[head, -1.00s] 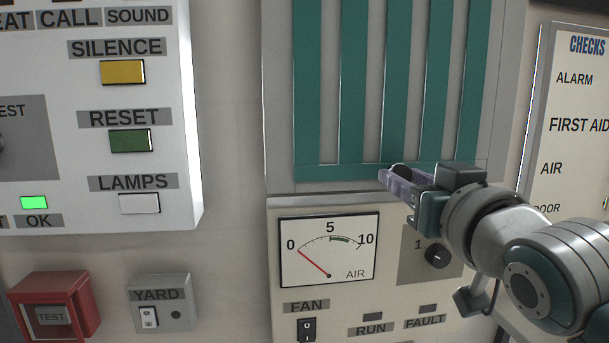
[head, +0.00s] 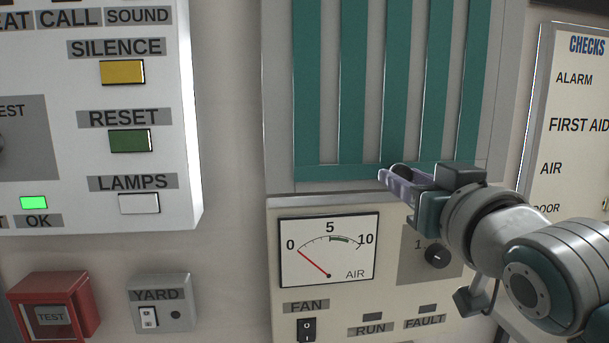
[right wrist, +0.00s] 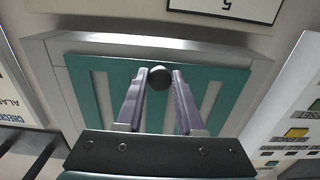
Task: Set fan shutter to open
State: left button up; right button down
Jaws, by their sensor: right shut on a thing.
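The fan shutter (head: 354,173) is a teal slatted panel in a grey frame on the wall, at the upper middle of the head view. Grey strips show between its upright teal slats. It also shows in the right wrist view (right wrist: 105,95). A round black knob (right wrist: 160,77) sits at the shutter's teal bottom rail, partly hidden in the head view. My right gripper (head: 392,174) reaches in from the right, its two purple-grey fingers shut on the knob, one on each side in the right wrist view (right wrist: 159,84). My left gripper is not in view.
Below the shutter are an AIR gauge (head: 328,249) reading about 0, a FAN switch (head: 306,329) and a small dial (head: 436,256) close under my right gripper. A button panel (head: 192,120) stands out at left, and a CHECKS board (head: 570,100) at right.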

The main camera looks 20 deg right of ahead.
jog(key=d, duration=0.1)
jog(key=d+p, duration=0.1)
jog(key=d, duration=0.1)
jog(key=shift+s+d, duration=0.15)
jog(key=shift+s, duration=0.2)
jog(key=c, duration=0.5)
grip_release()
jog(key=shift+d, duration=0.1)
jog(key=shift+c, duration=0.2)
jog(key=shift+s, duration=0.1)
